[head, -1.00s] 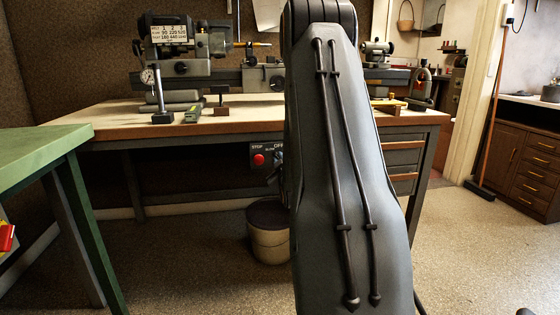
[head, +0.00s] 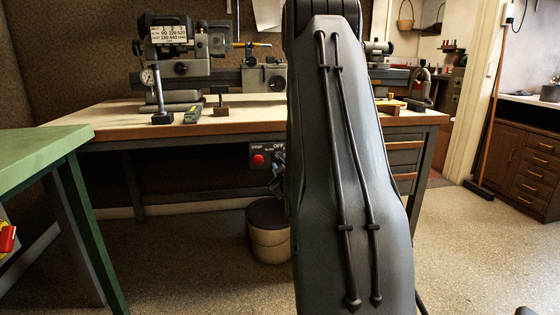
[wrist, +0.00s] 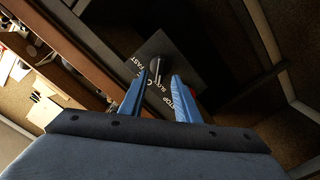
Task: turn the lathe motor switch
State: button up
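The lathe motor switch panel (head: 259,150) hangs under the front edge of the lathe bench, with a red stop button (head: 258,160) and "STOP", "SLOW" and "OFF" lettering. In the wrist view the dark panel (wrist: 180,58) shows "FAST", "SLOW" and "STOP" labels and a grey switch lever (wrist: 157,66). My gripper (wrist: 160,78) has its two blue fingers apart, pointing at the panel, with the lever showing in the gap. I cannot tell whether the fingers touch it. In the head view my gripper (head: 279,166) is mostly hidden behind my arm, at the panel's right side.
The lathe (head: 185,60) stands on the wooden-topped bench (head: 110,118). A lidded bin (head: 266,238) stands below the panel. A green table (head: 40,150) is at the left. Bench drawers (head: 403,158) are right of my arm. The floor in front is clear.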

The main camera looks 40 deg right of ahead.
jog(key=v, duration=0.4)
dwell(0.5)
